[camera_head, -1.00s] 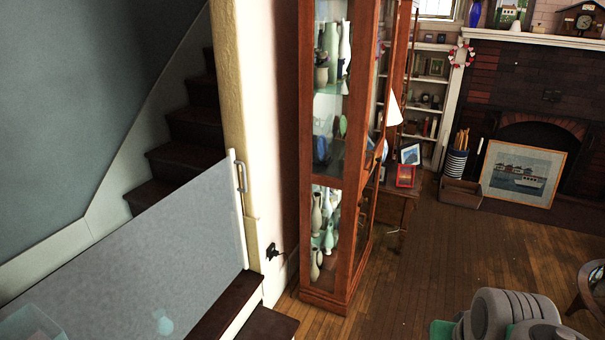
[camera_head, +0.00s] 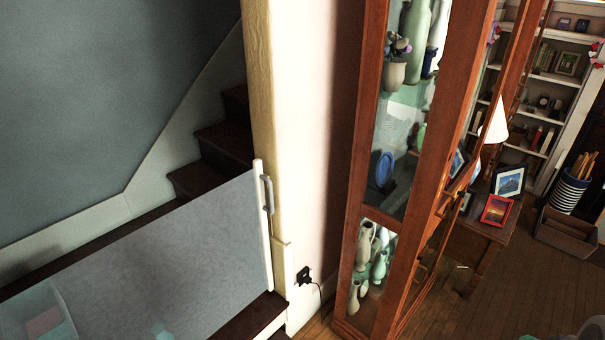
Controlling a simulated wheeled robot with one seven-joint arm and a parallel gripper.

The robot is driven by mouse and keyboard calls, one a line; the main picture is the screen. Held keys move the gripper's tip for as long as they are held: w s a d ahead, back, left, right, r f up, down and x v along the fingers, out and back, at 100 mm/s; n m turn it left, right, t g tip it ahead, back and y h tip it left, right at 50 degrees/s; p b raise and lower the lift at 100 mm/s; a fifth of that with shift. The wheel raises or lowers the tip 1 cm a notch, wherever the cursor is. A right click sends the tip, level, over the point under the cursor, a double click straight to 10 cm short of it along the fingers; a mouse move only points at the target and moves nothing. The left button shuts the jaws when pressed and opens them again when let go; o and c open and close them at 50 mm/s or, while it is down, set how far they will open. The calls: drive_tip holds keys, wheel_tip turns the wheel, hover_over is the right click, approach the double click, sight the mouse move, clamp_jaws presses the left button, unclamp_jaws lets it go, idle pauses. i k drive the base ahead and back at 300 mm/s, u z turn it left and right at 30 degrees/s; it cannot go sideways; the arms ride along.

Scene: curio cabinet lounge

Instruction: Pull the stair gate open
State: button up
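The stair gate (camera_head: 150,265) is a grey, slightly see-through panel across the foot of the dark stairs. Its white end post (camera_head: 263,225) stands against the cream wall post, and the gate looks closed. A grey upright handle (camera_head: 268,194) is fixed near the top of that end post. My gripper is not in view; only a small part of what seems to be my own body shows at the bottom right corner.
A tall wooden glass cabinet (camera_head: 425,190) with vases stands right of the gate. A black plug (camera_head: 303,275) with a cord sits low on the wall between them. A side table (camera_head: 472,242) with framed pictures stands behind the cabinet. Wooden floor (camera_head: 500,310) shows at the right.

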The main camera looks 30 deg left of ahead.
sight(260, 178)
drive_tip(key=i, duration=0.95)
drive_tip(key=u, duration=3.3)
drive_tip(key=i, duration=0.5)
